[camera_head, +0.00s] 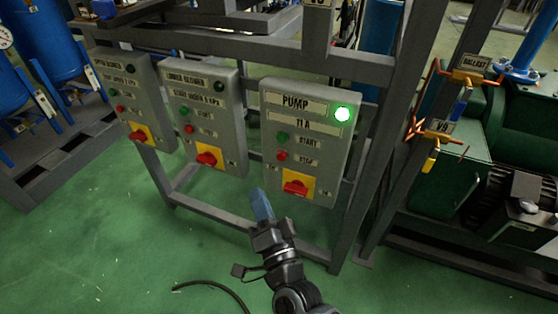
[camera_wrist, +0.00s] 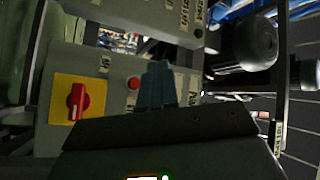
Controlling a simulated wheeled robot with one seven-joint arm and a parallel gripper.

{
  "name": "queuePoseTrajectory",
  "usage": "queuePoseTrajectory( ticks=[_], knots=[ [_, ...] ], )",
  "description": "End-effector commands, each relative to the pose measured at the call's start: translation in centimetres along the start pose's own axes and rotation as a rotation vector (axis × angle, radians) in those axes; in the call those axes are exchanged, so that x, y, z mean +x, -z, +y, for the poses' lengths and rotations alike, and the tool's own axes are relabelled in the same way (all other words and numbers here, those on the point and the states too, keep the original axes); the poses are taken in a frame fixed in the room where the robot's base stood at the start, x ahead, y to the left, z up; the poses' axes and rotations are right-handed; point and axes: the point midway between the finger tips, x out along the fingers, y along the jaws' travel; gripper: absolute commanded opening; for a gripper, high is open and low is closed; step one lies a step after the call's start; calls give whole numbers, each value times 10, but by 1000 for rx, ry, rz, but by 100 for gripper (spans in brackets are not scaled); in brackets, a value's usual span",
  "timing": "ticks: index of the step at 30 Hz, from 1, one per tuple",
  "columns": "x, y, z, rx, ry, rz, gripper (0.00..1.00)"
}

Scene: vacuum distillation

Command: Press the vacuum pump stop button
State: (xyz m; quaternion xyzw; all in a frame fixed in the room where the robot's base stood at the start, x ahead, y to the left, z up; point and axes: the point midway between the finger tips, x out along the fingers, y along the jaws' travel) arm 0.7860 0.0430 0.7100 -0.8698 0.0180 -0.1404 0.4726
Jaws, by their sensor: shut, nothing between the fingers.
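The pump control box (camera_head: 309,95), labelled PUMP and 11 A, hangs on the grey frame. Its round red stop button (camera_head: 282,156) sits below the green start button (camera_head: 282,136), and its round lamp (camera_head: 342,114) glows green. My gripper (camera_head: 260,194) is shut and empty, below and left of this box, apart from it in the head view. In the wrist view my shut blue fingertips (camera_wrist: 158,68) point at a grey panel. A red button (camera_wrist: 133,83) shows just left of them, and the fingers hide part of the panel.
A red rotary switch (camera_head: 296,187) on a yellow plate is below the stop button; one also shows in the wrist view (camera_wrist: 78,101). Two similar boxes (camera_head: 204,110) (camera_head: 124,95) hang to the left. Valve V9 (camera_head: 437,126) and green machinery (camera_head: 515,140) are right. Green floor is open in front.

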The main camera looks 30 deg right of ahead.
Motion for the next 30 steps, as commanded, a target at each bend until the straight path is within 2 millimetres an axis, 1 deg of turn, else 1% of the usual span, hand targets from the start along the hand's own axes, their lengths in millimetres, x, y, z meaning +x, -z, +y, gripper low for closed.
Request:
queuePoseTrajectory(
  ticks=[6, 11, 24, 30],
  knots=[
    [0, 0, 1, -1, 0, 0, 0],
    [6, 4, 7, -1, 0, 0, 0],
    [45, 32, 36, -3, 1, 2, 0],
    [57, 41, 43, -2, 1, 0, 0]
  ],
)
